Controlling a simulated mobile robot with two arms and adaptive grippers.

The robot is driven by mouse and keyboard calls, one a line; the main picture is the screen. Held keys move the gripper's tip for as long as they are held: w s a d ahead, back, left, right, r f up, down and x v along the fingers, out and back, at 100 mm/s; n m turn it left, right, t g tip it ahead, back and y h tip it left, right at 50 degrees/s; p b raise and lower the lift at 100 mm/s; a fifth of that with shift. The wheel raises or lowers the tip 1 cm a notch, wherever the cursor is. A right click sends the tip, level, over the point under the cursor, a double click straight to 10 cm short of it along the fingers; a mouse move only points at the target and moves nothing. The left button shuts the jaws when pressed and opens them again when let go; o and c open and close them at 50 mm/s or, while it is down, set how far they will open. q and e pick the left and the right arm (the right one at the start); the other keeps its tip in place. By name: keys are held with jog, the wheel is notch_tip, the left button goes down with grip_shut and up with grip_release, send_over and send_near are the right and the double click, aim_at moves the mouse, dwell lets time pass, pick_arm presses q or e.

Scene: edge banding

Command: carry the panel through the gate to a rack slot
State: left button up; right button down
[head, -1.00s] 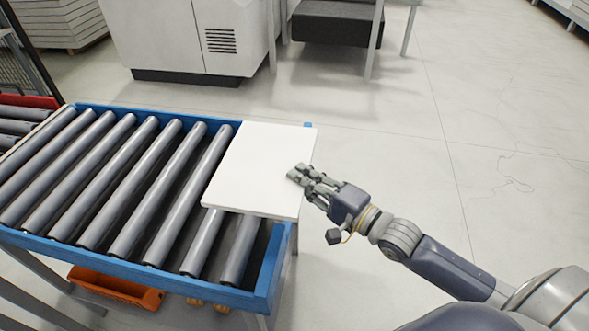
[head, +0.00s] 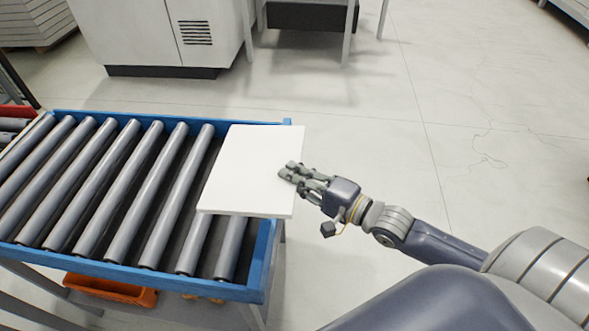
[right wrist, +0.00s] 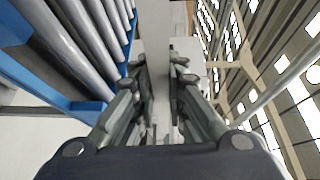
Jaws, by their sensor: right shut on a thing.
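The white panel (head: 250,170) lies flat at the right end of the roller conveyor in the head view, over the last rollers. My right gripper (head: 287,173) is shut on the panel's right edge. In the right wrist view the panel (right wrist: 156,70) shows edge-on as a pale strip between the two fingers of my right gripper (right wrist: 158,85). I cannot tell whether the panel touches the rollers or is held just above them. My left gripper is not in view. No gate or rack slot can be made out.
The roller conveyor (head: 110,190) has a blue frame (head: 262,270). An orange bin (head: 110,288) is under it. A white machine cabinet (head: 160,35) stands at the back, with a grey-legged stand (head: 349,35) to its right. The floor (head: 430,150) on the right is clear.

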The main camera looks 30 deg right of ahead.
jog(key=shift+r+g+h+p, duration=0.3)
jog(key=shift+r+g+p, duration=0.4)
jog(key=shift+p, duration=1.15)
jog(key=shift+f, duration=0.1)
jog(key=shift+g+h, duration=0.4)
jog(key=shift+g, duration=0.2)
jog(key=shift+w+r+g+h, duration=0.1)
jog(key=shift+r+g+h, duration=0.35)
jog(key=shift+g, duration=0.45)
jog(key=shift+r+g+h, duration=0.4)
jog(key=shift+g, duration=0.5)
jog(key=shift+w+r+g+h, duration=0.1)
jog(key=shift+r+g+h, duration=0.35)
jog(key=shift+g, duration=0.45)
jog(key=g, duration=0.1)
jog(key=r+g+h, duration=0.1)
jog(key=g, duration=0.1)
jog(key=g+h, duration=0.1)
jog(key=shift+r+g, duration=0.25)
jog(key=shift+g, duration=0.05)
jog(key=shift+s+r+g+h, duration=0.1)
jog(key=shift+r+g+h, duration=0.1)
jog(key=shift+g+h, duration=0.45)
jog(key=shift+s, duration=0.15)
